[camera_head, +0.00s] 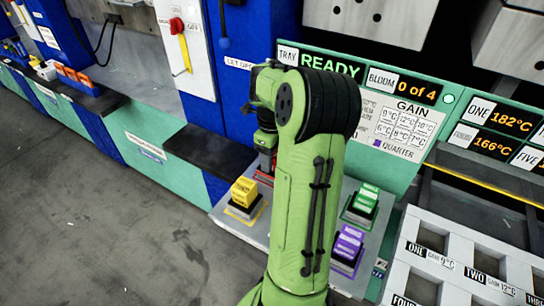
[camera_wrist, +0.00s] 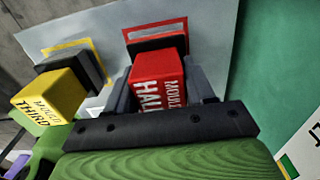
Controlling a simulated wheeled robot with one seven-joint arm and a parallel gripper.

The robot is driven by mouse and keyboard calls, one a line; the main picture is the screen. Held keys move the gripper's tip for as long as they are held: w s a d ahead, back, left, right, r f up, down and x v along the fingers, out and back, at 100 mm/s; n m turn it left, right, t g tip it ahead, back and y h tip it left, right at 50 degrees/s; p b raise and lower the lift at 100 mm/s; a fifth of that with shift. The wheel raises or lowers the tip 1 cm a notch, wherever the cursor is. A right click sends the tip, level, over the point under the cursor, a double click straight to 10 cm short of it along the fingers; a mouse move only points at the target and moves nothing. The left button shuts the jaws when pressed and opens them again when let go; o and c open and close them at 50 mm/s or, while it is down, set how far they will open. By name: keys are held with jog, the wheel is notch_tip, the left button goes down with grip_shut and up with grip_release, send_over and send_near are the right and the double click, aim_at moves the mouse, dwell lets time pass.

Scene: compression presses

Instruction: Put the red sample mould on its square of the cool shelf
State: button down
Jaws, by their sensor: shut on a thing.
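The red mould (camera_wrist: 158,72), its lettering partly hidden, is between the two dark fingers of my gripper (camera_wrist: 163,90) in the wrist view. My gripper is shut on it. A red-outlined square (camera_wrist: 128,37) lies on the grey shelf (camera_wrist: 205,30) just beyond the mould, and a dark part, seemingly the mould's base, overlaps it. I cannot tell whether the mould touches the shelf. In the head view my gripper (camera_head: 267,148) points down at the shelf's back left, and my arm hides much of the shelf.
The yellow mould (camera_head: 244,192) stands on its yellow square, in front of and left of my gripper. Green (camera_head: 366,197) and purple (camera_head: 348,243) moulds stand on the shelf right of my arm. A blue upright and green panel rise behind. A white slotted rack (camera_head: 450,262) is at lower right.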

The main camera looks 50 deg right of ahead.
jog(key=shift+c, duration=2)
grip_release()
notch_tip(320, 180, up, 12)
jog(key=p, duration=0.5)
jog(key=w+a+r+n+h, duration=0.1)
jog(key=w+a+r+n, duration=0.15)
jog(key=a+n, duration=0.25)
jog(key=s+a+r+n+t+h, duration=0.1)
jog(key=a+r+n, duration=0.1)
jog(key=a+n, duration=0.4)
jog(key=s+a+r+n+t+h, duration=0.1)
jog(key=a+r+n, duration=0.1)
jog(key=a+n, duration=0.35)
jog(key=s+a+f+n+t+y, duration=0.1)
jog(key=s+a+n, duration=0.3)
jog(key=a+n, duration=0.3)
jog(key=s+a+f+n+t+y, duration=0.2)
jog(key=s+a+n, duration=0.3)
jog(key=n, duration=0.6)
jog(key=shift+s+a+f+t, duration=0.15)
jog(key=shift+a+t, duration=0.15)
jog(key=shift+a, duration=0.9)
jog(key=shift+n, duration=0.25)
